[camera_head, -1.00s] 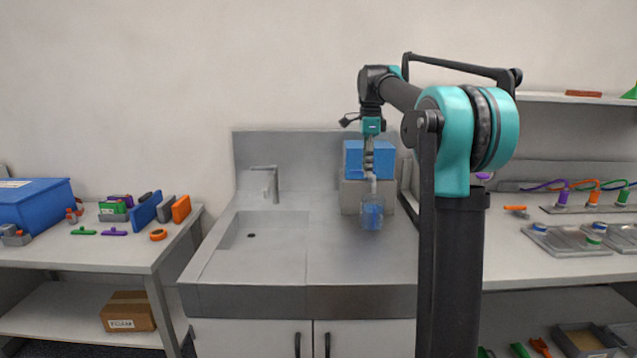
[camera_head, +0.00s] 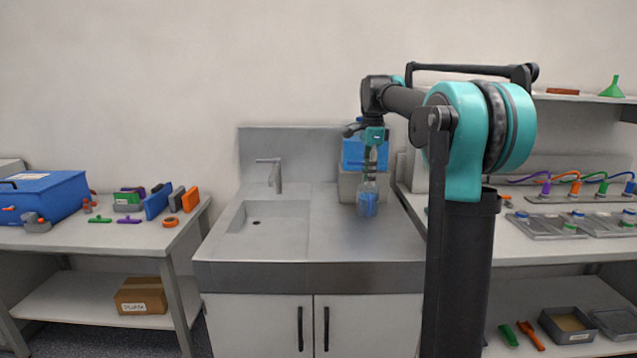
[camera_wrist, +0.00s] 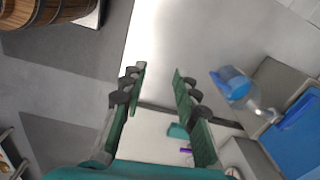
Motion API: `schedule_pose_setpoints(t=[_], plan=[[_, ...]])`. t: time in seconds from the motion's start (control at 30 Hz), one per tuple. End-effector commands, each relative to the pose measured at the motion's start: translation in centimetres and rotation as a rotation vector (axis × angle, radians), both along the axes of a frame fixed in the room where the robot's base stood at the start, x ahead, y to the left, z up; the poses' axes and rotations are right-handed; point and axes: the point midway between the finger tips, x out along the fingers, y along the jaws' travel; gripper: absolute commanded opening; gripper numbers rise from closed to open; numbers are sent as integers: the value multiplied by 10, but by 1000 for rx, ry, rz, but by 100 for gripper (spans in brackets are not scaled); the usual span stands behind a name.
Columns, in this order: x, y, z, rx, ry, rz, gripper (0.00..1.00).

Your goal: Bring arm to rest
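My gripper (camera_head: 369,168) hangs pointing down above the steel counter (camera_head: 335,240), at the end of my raised, bent arm. In the wrist view my gripper (camera_wrist: 158,75) is open, its two green fingers with dark pads apart and nothing between them. A clear bottle with blue contents (camera_head: 367,204) is on the counter below the gripper in the head view. In the wrist view the bottle (camera_wrist: 234,84) is to the right of the fingers, apart from them. My arm hides part of the counter's right side.
A sink (camera_head: 258,217) with a tap is at the left of the counter. A blue box on a grey one (camera_head: 350,187) stands behind the bottle. The left table holds a blue bin (camera_head: 62,192) and several small tools. Trays (camera_head: 545,226) lie on the right bench.

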Motion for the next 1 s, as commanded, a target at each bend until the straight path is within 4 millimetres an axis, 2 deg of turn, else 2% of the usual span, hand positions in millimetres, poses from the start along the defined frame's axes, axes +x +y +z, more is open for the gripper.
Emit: schedule_pose_setpoints(t=[0.27,0.37,0.47,0.57,0.8,0.9,1.0], plan=[[-31,-7,-41,-8,-49,204,30],[-49,-10,-63,-17,-74,311,30],[-76,-15,-93,-32,-107,449,30],[-115,-20,-134,-61,-147,630,30],[-230,-31,-237,-171,-236,1087,30],[-272,-33,-271,-220,-260,1239,30],[-302,-35,-294,-259,-273,1347,30]])
